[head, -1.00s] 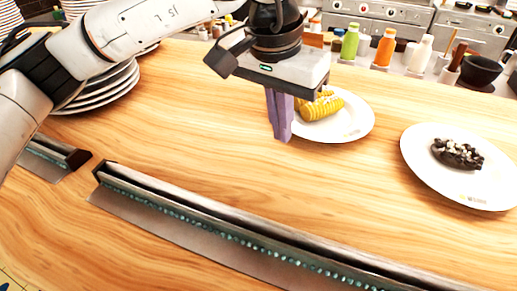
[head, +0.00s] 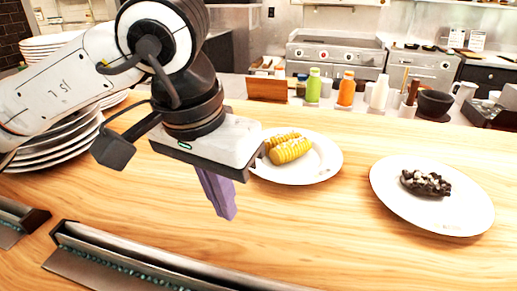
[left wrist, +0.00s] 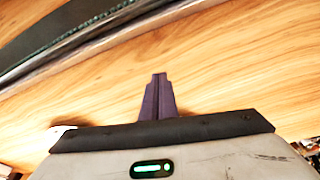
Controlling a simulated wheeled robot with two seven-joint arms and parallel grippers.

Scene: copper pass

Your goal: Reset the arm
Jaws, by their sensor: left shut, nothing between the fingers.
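My left gripper (head: 226,214) has purple fingers and hangs above the wooden counter in the head view, its arm coming in from the left. Its fingers are together and hold nothing. In the left wrist view the shut fingers (left wrist: 158,80) point over bare wood toward a dark metal rail. A white plate with yellow corn (head: 290,149) stands just behind and to the right of the gripper, apart from the fingers and partly hidden by the gripper body. My right gripper is not in view.
A white plate (head: 455,215) with a dark crumbled food (head: 425,183) stands at the right. A metal rail (head: 110,248) runs along the front. Stacked plates (head: 60,150) stand behind my left arm. Bottles, including a green one (head: 313,86) and an orange one (head: 346,90), line the back edge.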

